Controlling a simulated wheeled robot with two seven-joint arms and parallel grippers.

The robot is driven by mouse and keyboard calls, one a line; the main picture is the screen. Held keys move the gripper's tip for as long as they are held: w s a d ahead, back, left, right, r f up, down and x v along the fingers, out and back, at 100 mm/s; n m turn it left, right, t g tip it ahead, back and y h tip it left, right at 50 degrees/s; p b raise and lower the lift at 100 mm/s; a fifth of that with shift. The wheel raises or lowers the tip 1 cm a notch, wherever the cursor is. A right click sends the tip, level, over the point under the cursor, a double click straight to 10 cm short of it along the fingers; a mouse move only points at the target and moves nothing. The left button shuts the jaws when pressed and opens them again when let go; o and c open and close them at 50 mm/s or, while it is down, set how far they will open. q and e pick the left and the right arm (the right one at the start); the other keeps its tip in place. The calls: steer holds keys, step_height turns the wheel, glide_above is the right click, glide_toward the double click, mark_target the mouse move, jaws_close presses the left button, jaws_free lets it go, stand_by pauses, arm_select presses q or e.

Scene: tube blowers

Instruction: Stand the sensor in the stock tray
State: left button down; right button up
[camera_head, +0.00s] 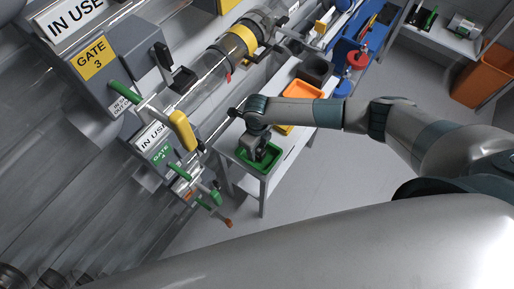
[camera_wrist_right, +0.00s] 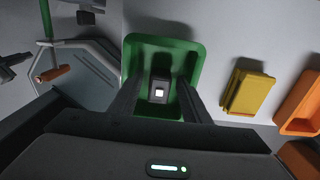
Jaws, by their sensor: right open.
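My right gripper (camera_wrist_right: 159,98) is open, with one finger on each side of the block. I cannot tell whether the fingers touch it. In the head view my right gripper (camera_head: 259,154) reaches down into the green tray (camera_head: 243,160) at the near end of the white bench and hides most of the block. My left gripper is not in view.
An orange tray (camera_head: 290,127) and a dark bin (camera_head: 316,68) sit farther along the bench. A yellow block (camera_wrist_right: 248,92) lies between the green and orange trays. Pipework with a yellow handle (camera_head: 182,130) and green levers stands close left of the bench. Open floor lies right.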

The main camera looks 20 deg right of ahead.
mark_target(257, 149)
steer(key=shift+r+b, duration=0.3)
steer(key=shift+r, duration=0.4)
step_height(257, 149, up, 11)
steer(key=b, duration=0.3)
steer(key=shift+f, duration=0.2)
